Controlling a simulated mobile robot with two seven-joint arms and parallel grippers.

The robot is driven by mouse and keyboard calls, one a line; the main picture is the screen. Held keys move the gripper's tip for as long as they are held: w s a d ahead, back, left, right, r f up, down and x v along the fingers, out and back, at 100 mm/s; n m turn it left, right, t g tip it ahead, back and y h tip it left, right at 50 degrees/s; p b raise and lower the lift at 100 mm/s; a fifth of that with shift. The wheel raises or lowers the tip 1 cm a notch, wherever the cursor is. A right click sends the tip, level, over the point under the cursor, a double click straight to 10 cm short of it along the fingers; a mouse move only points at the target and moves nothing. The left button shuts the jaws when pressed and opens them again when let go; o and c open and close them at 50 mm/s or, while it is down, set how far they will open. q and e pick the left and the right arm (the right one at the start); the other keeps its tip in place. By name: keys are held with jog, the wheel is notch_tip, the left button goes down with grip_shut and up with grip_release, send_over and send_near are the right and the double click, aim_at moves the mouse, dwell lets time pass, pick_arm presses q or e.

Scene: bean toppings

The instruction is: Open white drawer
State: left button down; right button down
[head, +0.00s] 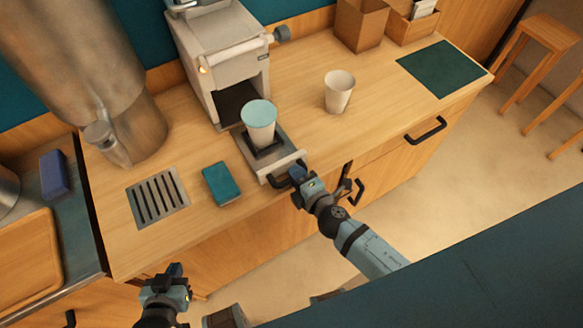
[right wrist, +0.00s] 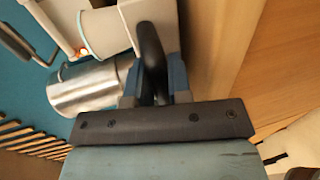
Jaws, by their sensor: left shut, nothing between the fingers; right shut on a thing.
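The white drawer (head: 284,164) juts out from the base of the white machine (head: 225,55), toward the counter's front edge. A white cup with a pale blue-green top (head: 259,126) stands upright on it. In the right wrist view the black handle (right wrist: 152,50) runs between the fingers. My left gripper (head: 174,271) is shut and empty, low in front of the counter, away from the drawer.
On the counter, a beige cup (head: 339,92) stands right of the machine, and a teal box (head: 221,184) and a slotted grate (head: 158,197) lie to the left. A black cabinet handle (head: 426,130) projects from the front. The counter around the dark mat (head: 440,68) is mostly clear.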

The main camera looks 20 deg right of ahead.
jog(key=shift+s, duration=0.4)
pick_arm(q)
jog(key=shift+f, duration=0.2)
pick_arm(e)
jog(key=c, duration=1.1)
grip_release()
pick_arm(q)
jog(key=shift+s, duration=0.1)
pick_arm(e)
jog(key=shift+d, duration=0.1)
